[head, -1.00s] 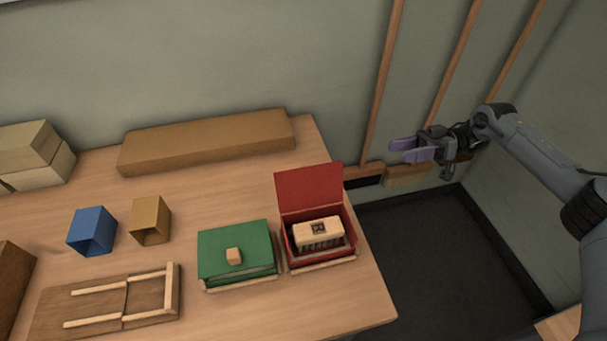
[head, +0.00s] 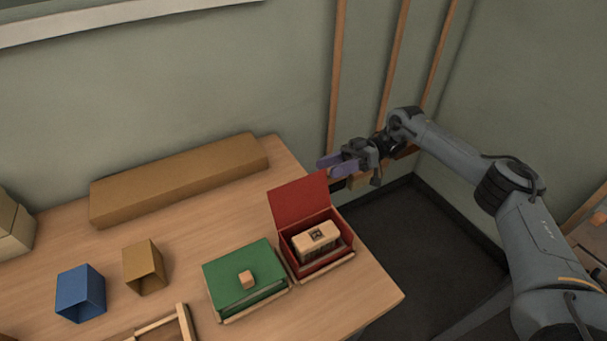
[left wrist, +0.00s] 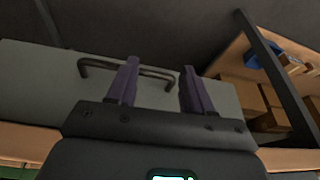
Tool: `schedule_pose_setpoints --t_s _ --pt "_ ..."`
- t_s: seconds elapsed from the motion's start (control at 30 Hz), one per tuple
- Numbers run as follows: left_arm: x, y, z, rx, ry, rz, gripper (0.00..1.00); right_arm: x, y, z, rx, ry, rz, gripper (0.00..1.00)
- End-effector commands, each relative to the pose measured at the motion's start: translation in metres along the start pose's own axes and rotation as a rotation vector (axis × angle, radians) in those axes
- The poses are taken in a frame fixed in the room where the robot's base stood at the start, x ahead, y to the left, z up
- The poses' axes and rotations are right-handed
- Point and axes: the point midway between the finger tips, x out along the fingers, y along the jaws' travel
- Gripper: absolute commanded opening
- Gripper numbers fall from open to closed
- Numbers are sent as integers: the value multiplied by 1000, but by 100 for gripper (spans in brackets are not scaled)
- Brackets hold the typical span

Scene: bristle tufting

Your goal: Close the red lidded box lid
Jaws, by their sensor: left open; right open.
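The red lidded box (head: 329,262) stands near the right end of the table. Its red lid (head: 299,202) is raised, standing up at the back edge. A pale wooden brush block (head: 317,236) with bristles sits inside the box. My right gripper (head: 328,165) is behind and slightly right of the raised lid, beyond the table's edge, apart from the lid. It is open and empty. My left gripper shows only in the left wrist view (left wrist: 158,88). It is open and empty, with a grey panel and dark handle beyond its fingers.
A green box (head: 237,272), lid shut, stands left of the red box. A blue bin (head: 78,290) and a tan bin (head: 143,266) stand further left. A long cardboard box (head: 180,178) lies along the back of the table (head: 225,222).

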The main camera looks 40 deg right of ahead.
Motion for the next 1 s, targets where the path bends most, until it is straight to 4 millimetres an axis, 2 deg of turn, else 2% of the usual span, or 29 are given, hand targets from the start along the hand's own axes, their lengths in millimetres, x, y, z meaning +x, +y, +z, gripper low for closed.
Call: schedule_pose_setpoints --t_s 0.1,0.5,0.73,1.0 --pt "-12 -2 -4 1 -1 -5 51 13 -2 -3 2 1 -6 60" --pt "-39 -6 -12 11 -2 -14 51 53 -2 -2 1 2 -4 60" --pt "-46 -6 -14 13 -2 -15 51 74 -1 0 0 0 -3 60" --pt "-47 -6 -14 10 -2 -12 51 83 0 0 0 0 0 60"
